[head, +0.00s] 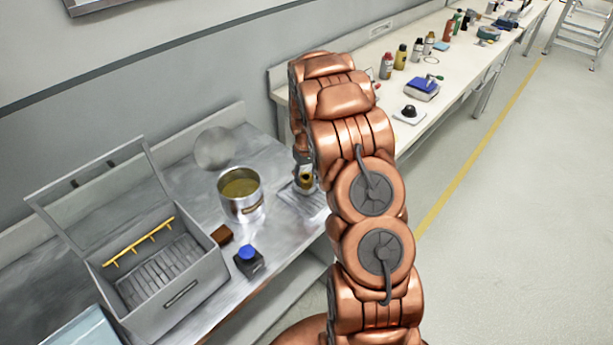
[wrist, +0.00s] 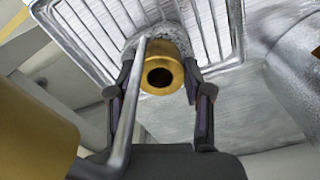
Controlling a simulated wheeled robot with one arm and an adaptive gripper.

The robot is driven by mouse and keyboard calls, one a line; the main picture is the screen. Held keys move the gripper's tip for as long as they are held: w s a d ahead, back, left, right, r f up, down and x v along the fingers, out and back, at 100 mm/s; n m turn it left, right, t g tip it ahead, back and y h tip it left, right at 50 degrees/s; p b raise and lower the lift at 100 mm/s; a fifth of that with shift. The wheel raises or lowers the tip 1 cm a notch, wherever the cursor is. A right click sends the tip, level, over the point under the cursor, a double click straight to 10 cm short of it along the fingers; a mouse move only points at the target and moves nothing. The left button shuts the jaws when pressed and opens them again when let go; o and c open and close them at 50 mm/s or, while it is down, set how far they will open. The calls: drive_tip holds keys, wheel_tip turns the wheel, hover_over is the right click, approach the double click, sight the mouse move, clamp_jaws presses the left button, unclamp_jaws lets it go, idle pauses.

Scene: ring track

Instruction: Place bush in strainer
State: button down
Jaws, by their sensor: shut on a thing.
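The brass bush (wrist: 176,58) is a short golden ring with a dark bore, its open end facing the wrist camera. My gripper (wrist: 160,80) is shut on it, one finger on each side. In the head view, my gripper (head: 304,172) and the bush (head: 306,180) are over the wire rack on the bench, partly hidden by my arm. A round grey mesh piece, apparently the strainer (wrist: 150,43), shows behind the bush in the wrist view. A thin metal rod runs from it toward the camera. I cannot tell whether the bush touches the mesh.
The wire rack (wrist: 90,32) lies beyond the bush. A steel pot (head: 242,207) with yellowish liquid stands left of it. Further left are a brown block (head: 222,235), a blue-topped item (head: 248,259) and an open grey box (head: 185,297). A second bench (head: 440,75) holds several bottles.

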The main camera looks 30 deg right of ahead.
drive_tip(key=shift+s+a+f, duration=0.1)
drive_tip(key=shift+s+f, duration=0.1)
drive_tip(key=shift+f, duration=0.4)
drive_tip(key=c, duration=0.8)
unclamp_jaws()
drive_tip(key=o, duration=0.3)
drive_tip(key=shift+w+f, duration=0.1)
drive_tip(key=shift+f, duration=0.05)
drive_tip(key=shift+r, duration=0.25)
